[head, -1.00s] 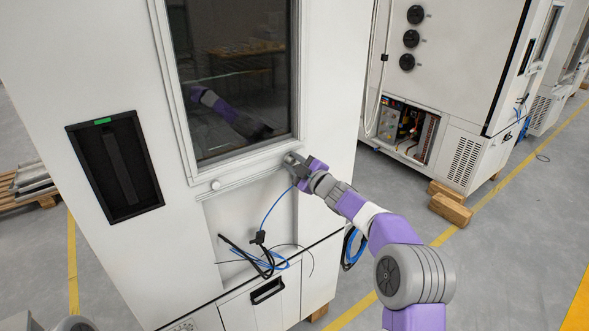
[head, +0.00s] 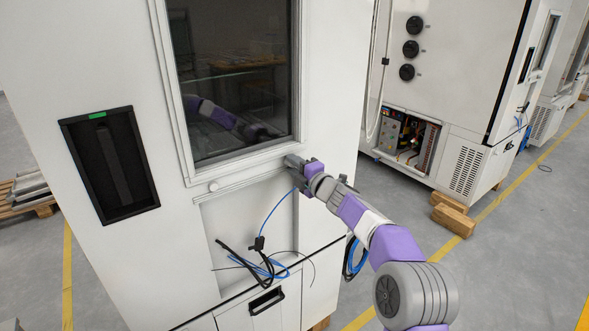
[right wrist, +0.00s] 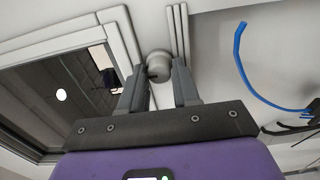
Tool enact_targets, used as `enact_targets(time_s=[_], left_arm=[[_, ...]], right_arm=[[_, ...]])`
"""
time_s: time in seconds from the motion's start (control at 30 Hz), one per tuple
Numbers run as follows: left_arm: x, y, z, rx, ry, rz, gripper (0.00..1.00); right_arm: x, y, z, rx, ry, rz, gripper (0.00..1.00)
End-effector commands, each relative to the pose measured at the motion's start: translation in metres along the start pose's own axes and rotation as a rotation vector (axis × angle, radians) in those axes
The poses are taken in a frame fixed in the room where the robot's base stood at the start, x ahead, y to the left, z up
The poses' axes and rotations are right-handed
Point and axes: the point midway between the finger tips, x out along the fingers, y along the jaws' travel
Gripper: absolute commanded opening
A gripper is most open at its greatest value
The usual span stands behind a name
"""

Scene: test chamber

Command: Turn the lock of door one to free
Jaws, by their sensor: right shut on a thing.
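A white door panel (head: 60,60) with a dark window fills the left of the head view. A black recessed handle (head: 112,165) with a green mark on top sits in it at left. A small round grey knob (right wrist: 158,66) lies by the window frame's lower right corner. My right gripper (head: 292,162) is at this knob. In the right wrist view my right gripper (right wrist: 158,78) has its two fingers on either side of the knob, shut on it. In the head view the gripper mostly hides the knob. My left gripper is not in view.
A second round knob (head: 213,186) sits under the window's lower left corner. Blue and black cables (head: 262,265) hang below the window. Another white cabinet (head: 460,70) with black knobs stands at right, with wooden blocks (head: 453,219) on the floor.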

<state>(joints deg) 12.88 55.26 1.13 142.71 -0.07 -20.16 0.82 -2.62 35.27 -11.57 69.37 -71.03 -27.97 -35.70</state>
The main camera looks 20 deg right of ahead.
Motion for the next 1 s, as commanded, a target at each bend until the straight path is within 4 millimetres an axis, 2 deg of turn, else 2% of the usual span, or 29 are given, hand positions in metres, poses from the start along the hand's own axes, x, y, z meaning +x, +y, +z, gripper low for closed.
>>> enact_targets(time_s=[0.53, 0.57, 0.7, 1.0], left_arm=[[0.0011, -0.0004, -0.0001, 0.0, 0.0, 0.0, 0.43], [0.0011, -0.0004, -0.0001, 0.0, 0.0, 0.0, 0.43], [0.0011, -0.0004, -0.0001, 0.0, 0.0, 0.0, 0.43], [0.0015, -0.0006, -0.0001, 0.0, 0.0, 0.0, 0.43]], right_arm=[[-0.0001, 0.0005, 0.0004, -0.025, -0.001, 0.001, 0.01], [-0.0001, 0.0005, 0.0004, -0.025, -0.001, 0.001, 0.36], [-0.0001, 0.0004, 0.0003, -0.024, 0.0, 0.001, 0.56], [-0.0012, 0.0002, 0.0003, -0.022, 0.0, 0.0, 0.56]])
